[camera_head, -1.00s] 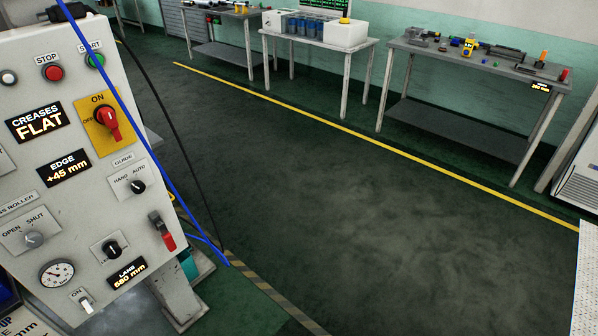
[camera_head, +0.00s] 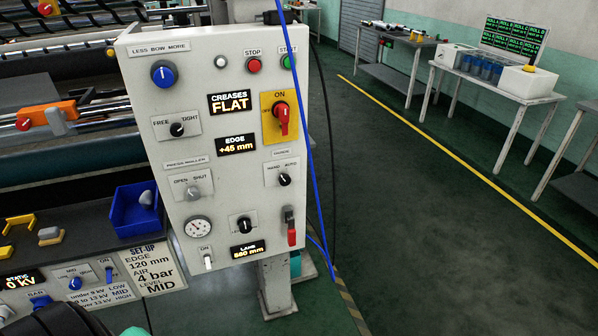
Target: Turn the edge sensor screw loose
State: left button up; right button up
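An orange block (camera_head: 45,112) sits on a chrome bar at the far left, with a red knob (camera_head: 24,124) on its near side. It may be the edge sensor and its screw, but I cannot tell for sure. The control panel (camera_head: 215,130) stands in the middle, and its edge display (camera_head: 236,145) reads +45 mm. Neither gripper's fingers show. A dark rounded shape at the bottom left corner may be part of my arm.
A blue bin (camera_head: 133,212) and yellow pieces (camera_head: 18,222) lie on a dark shelf at the left. A set-up card (camera_head: 150,268) is below the bin. A blue cable (camera_head: 312,150) hangs beside the panel. The floor (camera_head: 420,240) at the right is clear.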

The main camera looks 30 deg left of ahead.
aim_at(22, 125)
jog(key=u, duration=2.35)
